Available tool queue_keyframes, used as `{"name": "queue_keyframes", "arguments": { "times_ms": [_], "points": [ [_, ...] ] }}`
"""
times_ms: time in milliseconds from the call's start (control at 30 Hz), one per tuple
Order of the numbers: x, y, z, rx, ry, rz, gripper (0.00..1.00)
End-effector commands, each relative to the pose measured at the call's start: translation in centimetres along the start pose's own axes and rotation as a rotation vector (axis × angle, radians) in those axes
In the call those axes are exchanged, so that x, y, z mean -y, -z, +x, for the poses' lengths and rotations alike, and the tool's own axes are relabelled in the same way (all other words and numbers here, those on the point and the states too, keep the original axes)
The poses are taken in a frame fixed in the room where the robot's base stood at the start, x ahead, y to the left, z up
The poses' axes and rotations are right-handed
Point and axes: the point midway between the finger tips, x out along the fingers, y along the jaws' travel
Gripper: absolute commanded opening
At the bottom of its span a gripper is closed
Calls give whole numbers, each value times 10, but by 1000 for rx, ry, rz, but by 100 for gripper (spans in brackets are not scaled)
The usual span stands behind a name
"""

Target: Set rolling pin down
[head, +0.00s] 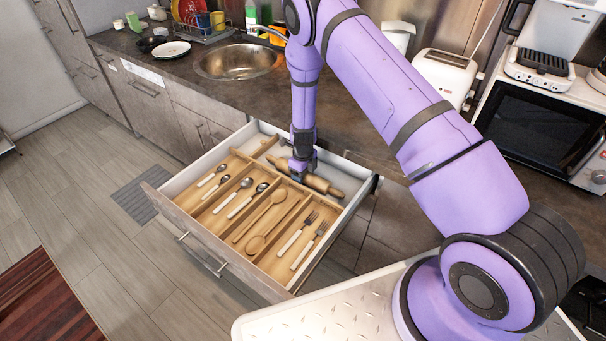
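A wooden rolling pin (317,181) lies across the back compartment of the open drawer (168,212), slanting down to the right. My gripper (299,172) reaches down into the drawer from above and is at the pin's middle-left part. The fingers cover part of the pin, and they are too small and dark to show whether they are closed on it. I cannot tell whether the pin rests on the drawer floor or is held just above it.
A wooden divider tray holds spoons (246,200), wooden spoons (256,243) and forks (308,246) in front of the pin. The counter (330,100) with a sink (239,62), toaster (445,77) and microwave (537,127) stands behind the drawer.

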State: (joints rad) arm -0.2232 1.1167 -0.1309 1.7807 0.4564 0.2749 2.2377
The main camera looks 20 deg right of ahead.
Motion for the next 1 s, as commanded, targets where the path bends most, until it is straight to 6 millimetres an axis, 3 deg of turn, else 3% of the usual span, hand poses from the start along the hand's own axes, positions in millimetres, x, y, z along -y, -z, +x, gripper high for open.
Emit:
{"name": "queue_keyframes", "arguments": {
  "times_ms": [267,700,1000],
  "points": [
    [0,0,-8,1,1,-1,61],
    [0,-1,-89,2,2,-1,61],
    [0,0,-120,0,0,-1,61]
  ]
}}
